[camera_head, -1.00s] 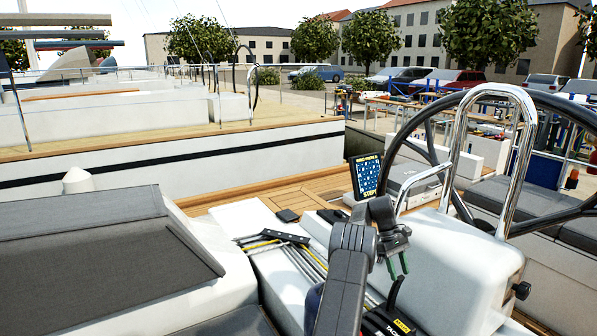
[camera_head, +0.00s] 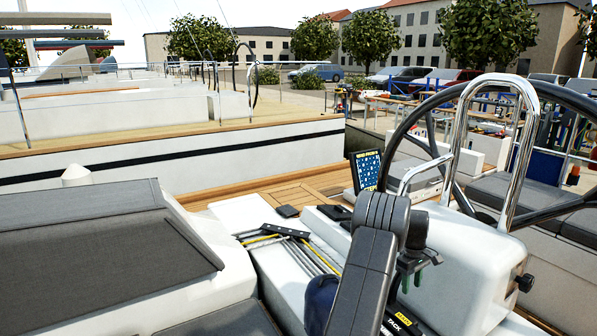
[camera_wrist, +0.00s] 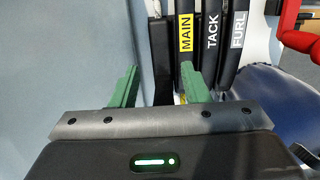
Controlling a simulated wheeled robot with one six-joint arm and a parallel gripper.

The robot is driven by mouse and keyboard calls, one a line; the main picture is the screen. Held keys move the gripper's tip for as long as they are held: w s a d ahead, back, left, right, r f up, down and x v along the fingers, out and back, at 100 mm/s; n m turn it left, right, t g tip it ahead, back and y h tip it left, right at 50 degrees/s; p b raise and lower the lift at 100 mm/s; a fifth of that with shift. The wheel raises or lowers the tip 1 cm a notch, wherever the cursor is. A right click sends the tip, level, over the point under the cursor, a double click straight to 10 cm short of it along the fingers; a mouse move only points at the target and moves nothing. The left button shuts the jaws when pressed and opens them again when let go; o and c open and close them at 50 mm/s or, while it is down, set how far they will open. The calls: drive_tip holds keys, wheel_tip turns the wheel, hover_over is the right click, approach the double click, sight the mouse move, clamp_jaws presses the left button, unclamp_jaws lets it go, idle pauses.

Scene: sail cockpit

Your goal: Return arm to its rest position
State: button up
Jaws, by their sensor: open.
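My arm rises from the bottom of the head view, bends at a dark joint and points down towards the front. My gripper (camera_head: 411,279) hangs fingers down in front of the white steering pedestal (camera_head: 460,260). Black rope clutches labelled MAIN (camera_wrist: 187,35), TACK (camera_wrist: 211,35) and FURL (camera_wrist: 238,38) lie beyond the fingers. Whether the fingers touch anything below cannot be told.
A steering wheel (camera_head: 398,130) and a chrome rail (camera_head: 532,130) stand close on the right. A display screen (camera_head: 366,170) is behind the arm. Ropes (camera_head: 300,250) run along the white deck. A red handle (camera_wrist: 300,35) and blue cushion-like shape (camera_wrist: 270,105) show in the wrist view.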

wheel_tip(320, 180, up, 12)
drive_tip(key=s+d+g, duration=0.1)
drive_tip(key=shift+d+f+b, duration=0.15)
drive_tip(key=shift+f+b, duration=0.05)
drive_tip(key=shift+b, duration=0.15)
idle(0.7)
